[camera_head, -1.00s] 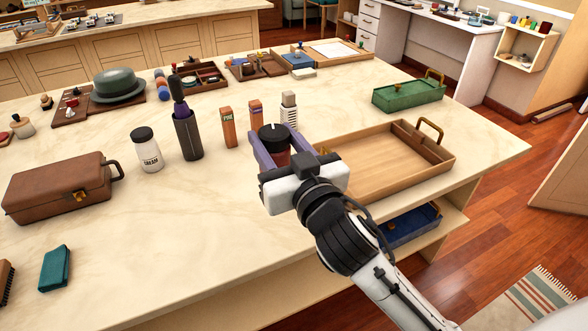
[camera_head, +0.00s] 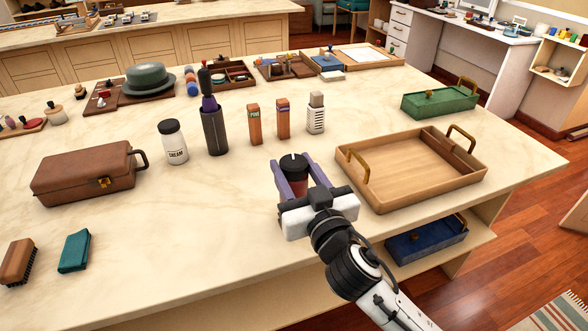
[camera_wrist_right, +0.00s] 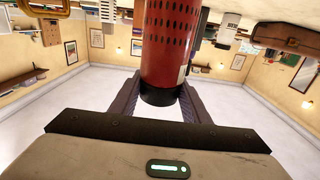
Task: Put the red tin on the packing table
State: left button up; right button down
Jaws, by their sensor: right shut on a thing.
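My right gripper (camera_head: 293,178) is shut on the red tin (camera_head: 293,180), which has a black lid and stands upright between the purple-grey fingers. The right wrist view shows the tin (camera_wrist_right: 167,45) as red with rows of dark marks, between the two fingers (camera_wrist_right: 160,100). The tin is over the big pale stone-topped table (camera_head: 190,255), left of the wooden tray. Its lower end is hidden, so I cannot tell whether it touches the top. I cannot tell which table is the packing table. My left gripper is not in view.
The wooden tray (camera_head: 385,207) with brass handles is close on the right. Behind the tin stand two small orange boxes (camera_head: 254,125), a white-striped bottle (camera_head: 316,116), a dark bottle (camera_head: 214,130) and a white cream jar (camera_head: 173,145). A brown case (camera_head: 85,172) lies left. The front middle is clear.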

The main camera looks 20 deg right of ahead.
jog(key=c, duration=1.4)
grip_release()
jog(key=shift+f, duration=0.1)
jog(key=shift+c, duration=0.2)
jog(key=o, duration=0.4)
jog(key=shift+c, duration=0.2)
jog(key=shift+o, duration=0.4)
